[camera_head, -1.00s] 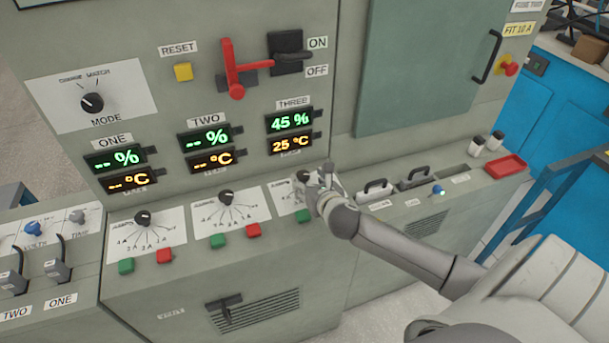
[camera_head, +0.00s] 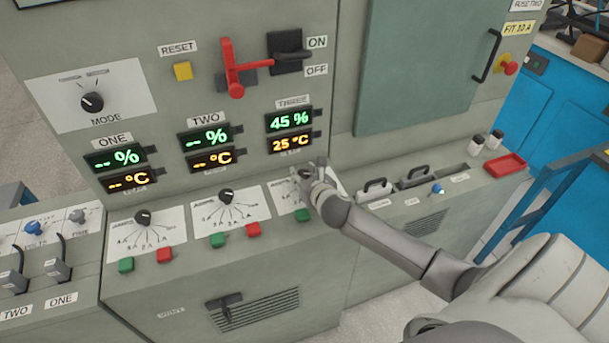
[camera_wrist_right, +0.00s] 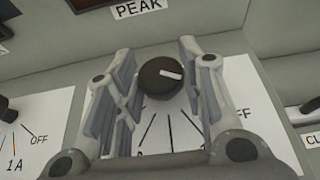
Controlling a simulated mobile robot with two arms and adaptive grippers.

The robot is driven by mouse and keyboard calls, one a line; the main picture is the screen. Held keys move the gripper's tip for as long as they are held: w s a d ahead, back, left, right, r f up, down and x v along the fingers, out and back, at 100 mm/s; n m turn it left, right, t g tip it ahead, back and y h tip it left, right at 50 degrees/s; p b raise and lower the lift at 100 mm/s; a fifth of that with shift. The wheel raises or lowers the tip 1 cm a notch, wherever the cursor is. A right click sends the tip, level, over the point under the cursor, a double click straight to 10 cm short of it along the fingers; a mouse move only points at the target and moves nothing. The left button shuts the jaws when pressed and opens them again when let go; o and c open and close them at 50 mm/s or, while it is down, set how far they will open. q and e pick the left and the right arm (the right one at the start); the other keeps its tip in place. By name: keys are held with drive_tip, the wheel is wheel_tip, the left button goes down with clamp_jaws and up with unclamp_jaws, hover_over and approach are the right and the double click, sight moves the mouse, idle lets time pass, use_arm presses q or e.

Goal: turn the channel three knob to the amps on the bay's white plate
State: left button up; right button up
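The channel three knob (camera_head: 304,174) is black and round and sits on a white dial plate (camera_head: 288,200) below the THREE readouts. My right gripper (camera_head: 320,182) is at this knob and partly covers it and the right of its plate. In the right wrist view the knob (camera_wrist_right: 161,78) shows between the two fingers of the gripper (camera_wrist_right: 160,80). The fingers stand apart, one on each side, with a thin gap on the left; contact on the right is unclear. The knob's white pointer points right, slightly downward, there. My left gripper is out of view.
The channel two knob (camera_head: 226,195) and channel one knob (camera_head: 143,217) are to the left. A green button (camera_head: 303,215) lies just below the gripper. Small white labels there are unreadable.

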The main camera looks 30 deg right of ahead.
drive_tip(key=shift+c, duration=0.6)
